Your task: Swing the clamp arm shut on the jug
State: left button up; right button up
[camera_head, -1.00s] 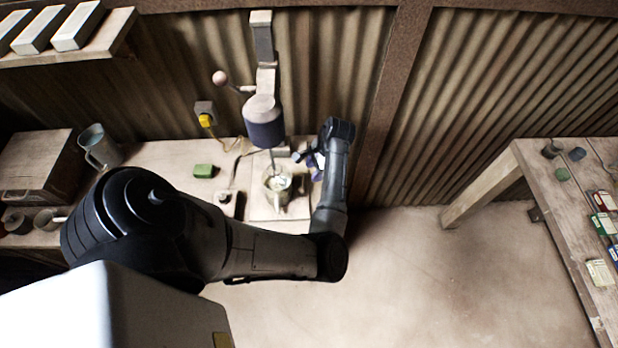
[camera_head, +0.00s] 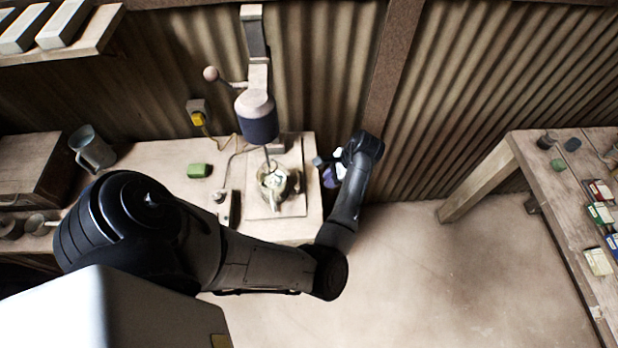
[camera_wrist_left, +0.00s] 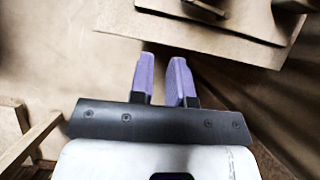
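The metal jug (camera_head: 273,184) stands upright under the stirrer shaft of the drill-like machine (camera_head: 258,118), on a pale base board (camera_head: 292,208) on the bench. The clamp arm is too small and unclear at the jug for me to tell its position. My left gripper (camera_head: 331,172) is to the right of the jug, at the right end of the bench, apart from the jug. In the left wrist view its two purple fingers (camera_wrist_left: 163,68) stand a little apart with nothing between them. My right gripper is not in view.
A yellow plug (camera_head: 199,118) with a cable is on the corrugated wall. Another table (camera_head: 570,215) stands right; the floor between is clear.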

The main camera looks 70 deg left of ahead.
pick_arm(q)
jog(key=shift+w+d+f+m+y, duration=0.1)
jog(key=shift+w+d+m+y, duration=0.6)
jog(key=shift+w+d+m, duration=0.3)
jog(key=shift+c, duration=0.7)
jog(key=shift+w+a+m+g+y, duration=0.3)
jog(key=shift+m+y, duration=0.1)
jog(key=shift+y, duration=0.1)
grip_shut()
jog(key=shift+m, duration=0.3)
jog(key=x, duration=1)
jog(key=shift+a, duration=0.45)
jog(key=shift+s+a+p, duration=0.35)
jog(key=shift+s+a, duration=0.2)
jog(key=shift+s, duration=0.35)
jog(key=shift+s+a+f, duration=0.3)
jog(key=shift+s+a, duration=0.25)
jog(key=shift+s, duration=0.15)
